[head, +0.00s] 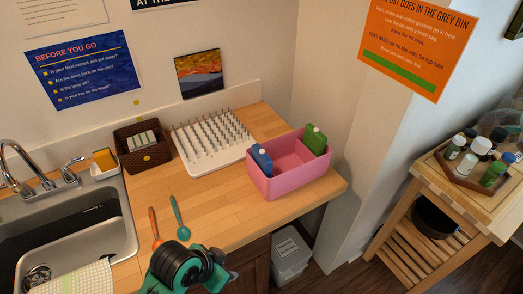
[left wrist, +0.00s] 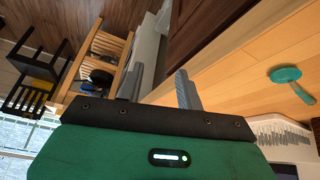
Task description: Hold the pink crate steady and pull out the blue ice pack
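The pink crate (head: 290,181) stands upright on the wooden counter near its right end. The blue ice pack (head: 262,160) stands in the crate's left compartment, its top above the rim. A green ice pack (head: 314,139) stands at the crate's far right end. My left gripper (head: 225,268) is at the counter's front edge, below and left of the crate, apart from it. In the left wrist view its two fingers (left wrist: 160,78) are spread with nothing between them. The crate is not visible in that view. My right gripper is not in view.
A white peg rack (head: 209,160) and a brown basket (head: 144,157) stand behind, left of the crate. An orange and a teal spoon (head: 178,212) lie near the sink (head: 124,215). The counter before the crate is clear. A wooden cart (head: 455,200) stands at right.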

